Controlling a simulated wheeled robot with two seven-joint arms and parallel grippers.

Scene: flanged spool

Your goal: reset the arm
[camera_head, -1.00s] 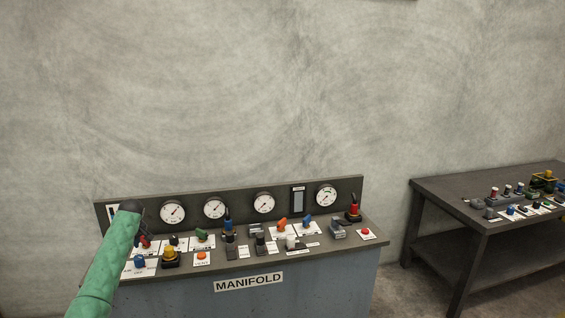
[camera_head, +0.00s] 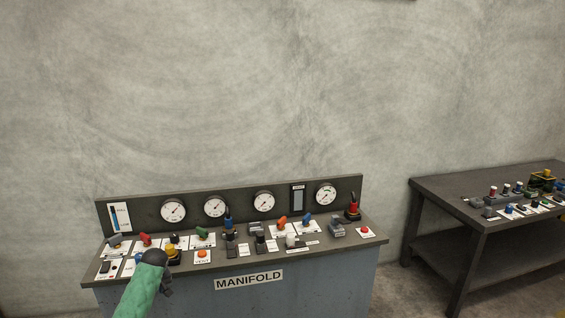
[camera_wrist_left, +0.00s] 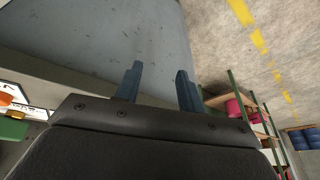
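My left arm, in a green sleeve, comes in from the bottom left in the head view. Its gripper (camera_head: 168,284) is at the front edge of the manifold console (camera_head: 330,262), in front of the yellow knob. In the left wrist view the two fingers of the left gripper (camera_wrist_left: 157,88) stand apart with nothing between them. My right gripper is in neither view.
The console carries several knobs, levers and buttons, among them a red lever (camera_head: 353,210) and an orange button (camera_head: 202,254). Gauges (camera_head: 214,207) line its back panel. A dark table (camera_head: 470,226) with more controls stands at the right, with a floor gap between.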

